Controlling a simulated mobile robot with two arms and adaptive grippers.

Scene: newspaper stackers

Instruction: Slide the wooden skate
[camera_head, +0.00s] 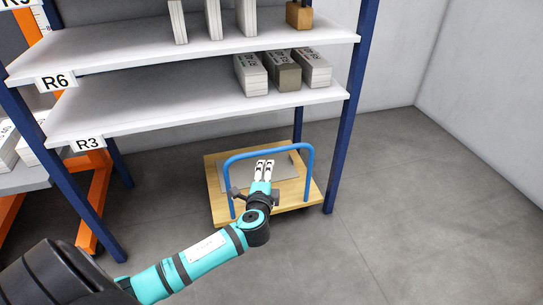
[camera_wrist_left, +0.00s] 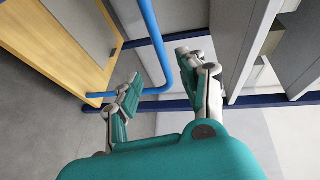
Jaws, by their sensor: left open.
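The wooden skate (camera_head: 214,184) is a low wooden platform with a grey mat and a blue tubular handle (camera_head: 308,170), standing on the floor at the shelf's lower right. My left gripper (camera_head: 265,164) is open, fingers pointing away from me, over the skate and near the handle in the head view. In the left wrist view, the skate's wooden deck (camera_wrist_left: 72,40) is at upper left. The blue handle (camera_wrist_left: 152,35) passes between the open fingers of my left gripper (camera_wrist_left: 160,68) in the picture; I cannot tell whether they touch it. My right gripper is not in view.
A shelf rack with blue posts (camera_head: 350,110) stands over and beside the skate. Its shelves, labelled R6 (camera_head: 57,81) and R3 (camera_head: 87,144), hold newspaper stacks (camera_head: 250,75). Orange rack parts (camera_head: 90,205) stand at left. The floor at right is clear up to the wall.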

